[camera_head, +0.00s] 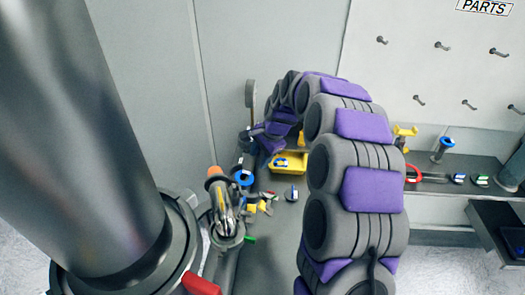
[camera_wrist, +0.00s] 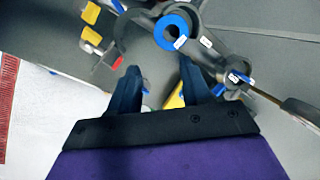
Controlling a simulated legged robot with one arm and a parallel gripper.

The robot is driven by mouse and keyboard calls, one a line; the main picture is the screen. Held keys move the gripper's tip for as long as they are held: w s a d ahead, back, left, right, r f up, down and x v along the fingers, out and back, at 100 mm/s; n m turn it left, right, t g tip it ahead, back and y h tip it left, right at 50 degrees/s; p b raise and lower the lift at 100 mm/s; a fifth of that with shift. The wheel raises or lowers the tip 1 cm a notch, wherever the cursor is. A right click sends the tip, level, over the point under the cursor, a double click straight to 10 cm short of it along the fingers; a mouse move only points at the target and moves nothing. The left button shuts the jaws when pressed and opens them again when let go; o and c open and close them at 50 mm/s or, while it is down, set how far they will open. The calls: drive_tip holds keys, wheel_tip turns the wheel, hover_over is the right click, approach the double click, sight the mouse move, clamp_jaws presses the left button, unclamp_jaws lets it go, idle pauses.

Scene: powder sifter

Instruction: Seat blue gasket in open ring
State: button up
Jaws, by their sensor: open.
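A blue gasket (camera_wrist: 160,33) with a white tag shows at the top of the wrist view. It overlaps a dark grey, ring-shaped part (camera_wrist: 121,38); I cannot tell whether it lies in it or above it. A blue ring (camera_head: 242,177), which looks like the same gasket, shows near the metal sifter parts in the head view. My gripper (camera_wrist: 160,75) is open, its two dark fingers apart, with the gasket beyond the fingertips and nothing visible between them. In the head view my purple and grey arm hides the gripper's fingers.
A yellow tray (camera_head: 290,162) stands on the bench behind the sifter parts. Another blue ring (camera_head: 446,142) sits on a post on the right shelf, near a red ring (camera_head: 413,173). Small yellow pieces (camera_wrist: 91,13) lie at the wrist view's upper left. A large dark cylinder (camera_head: 85,120) fills the head view's left.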

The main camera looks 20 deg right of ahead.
sight(248, 182)
drive_tip(key=x, duration=0.8)
drive_tip(key=b+x, duration=0.1)
drive_tip(key=x, duration=0.4)
drive_tip(key=shift+d+f, duration=0.15)
drive_tip(key=shift+d, duration=0.2)
drive_tip(key=shift+w+a+f, duration=0.15)
drive_tip(key=shift+a+f, duration=0.35)
drive_tip(key=shift+f, duration=0.05)
drive_tip(key=shift+d, duration=0.15)
